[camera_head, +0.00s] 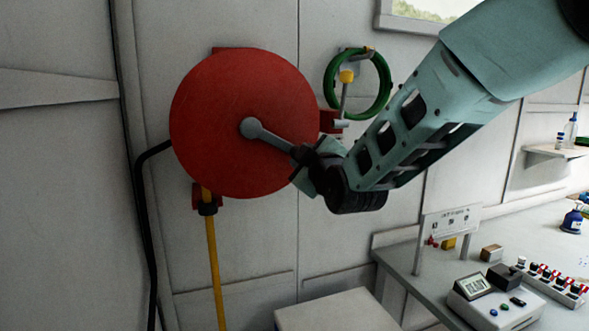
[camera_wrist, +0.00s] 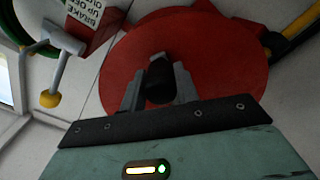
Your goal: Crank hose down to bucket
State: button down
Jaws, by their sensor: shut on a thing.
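A large red hose reel (camera_head: 235,95) is mounted on the wall. Its grey crank arm (camera_head: 268,137) runs from the hub down and to the right. My gripper (camera_head: 303,160) is at the outer end of the crank arm. In the wrist view my gripper (camera_wrist: 158,85) is shut on the black crank handle (camera_wrist: 159,80), with the red reel (camera_wrist: 215,50) behind it. A yellow hose (camera_head: 213,260) hangs straight down from a fitting (camera_head: 206,198) below the reel. Its lower end is out of frame, and I see no bucket.
A lever with a yellow knob (camera_head: 347,76) and a coiled green hose (camera_head: 385,90) are right of the reel. The wrist view shows a red "BRAKE" label box (camera_wrist: 92,22) there. A bench with a control box (camera_head: 495,300) stands at lower right. A black pipe (camera_head: 147,230) runs at left.

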jog(key=shift+w+d+r+n+p, duration=0.1)
jog(key=shift+d+r+n+p, duration=0.3)
jog(key=shift+r+n, duration=0.7)
jog(key=shift+w+d+r+n+p, duration=0.15)
jog(key=shift+r+n+p, duration=0.4)
jog(key=shift+r+n, duration=0.6)
jog(key=shift+d+r+n+p, duration=0.25)
jog(key=shift+r+n+p, duration=0.25)
jog(key=shift+r+n, duration=0.6)
jog(key=shift+r, duration=0.1)
jog(key=c, duration=1.1)
grip_release()
jog(key=shift+o, duration=0.2)
jog(key=b+v, duration=0.4)
jog(key=v, duration=1.3)
jog(key=shift+s+b, duration=0.25)
jog(key=shift+b, duration=0.1)
